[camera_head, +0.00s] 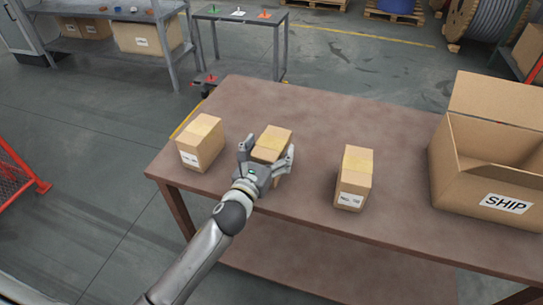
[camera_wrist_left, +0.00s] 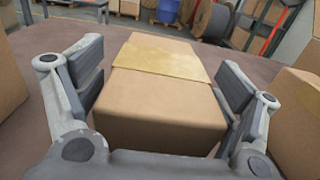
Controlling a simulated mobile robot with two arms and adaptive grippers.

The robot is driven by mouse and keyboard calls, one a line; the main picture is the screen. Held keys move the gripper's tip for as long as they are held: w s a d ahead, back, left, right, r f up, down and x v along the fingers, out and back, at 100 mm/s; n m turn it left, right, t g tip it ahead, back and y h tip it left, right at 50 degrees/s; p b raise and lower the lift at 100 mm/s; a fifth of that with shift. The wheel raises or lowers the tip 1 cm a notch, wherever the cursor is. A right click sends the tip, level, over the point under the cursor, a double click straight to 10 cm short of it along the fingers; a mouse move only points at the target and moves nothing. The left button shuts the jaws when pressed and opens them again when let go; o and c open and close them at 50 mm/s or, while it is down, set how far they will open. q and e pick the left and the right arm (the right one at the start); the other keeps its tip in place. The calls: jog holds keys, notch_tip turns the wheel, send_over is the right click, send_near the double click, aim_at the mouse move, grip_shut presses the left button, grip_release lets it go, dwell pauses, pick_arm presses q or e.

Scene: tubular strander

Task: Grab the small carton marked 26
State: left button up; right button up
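Three small tan cartons with tape across their tops stand on the brown table: a left one (camera_head: 200,143), a middle one (camera_head: 272,140) and a right one (camera_head: 354,178). The left and right ones show white labels with marks too small to read. The middle carton's label is hidden, so I cannot tell which is 26. My left gripper (camera_head: 267,160) is at the middle carton, with one finger on each side. In the left wrist view the open fingers (camera_wrist_left: 160,95) straddle this carton (camera_wrist_left: 160,108), with narrow gaps beside it. My right gripper is not in view.
A large open box marked SHIP (camera_head: 480,165) stands at the table's right end. The brown table (camera_head: 310,120) is clear behind the cartons. A shelf with boxes (camera_head: 140,38) and a small dark stand (camera_head: 240,20) are farther back.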

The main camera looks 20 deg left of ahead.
pick_arm(q)
jog(key=c, duration=1.1)
jog(key=shift+r, duration=0.15)
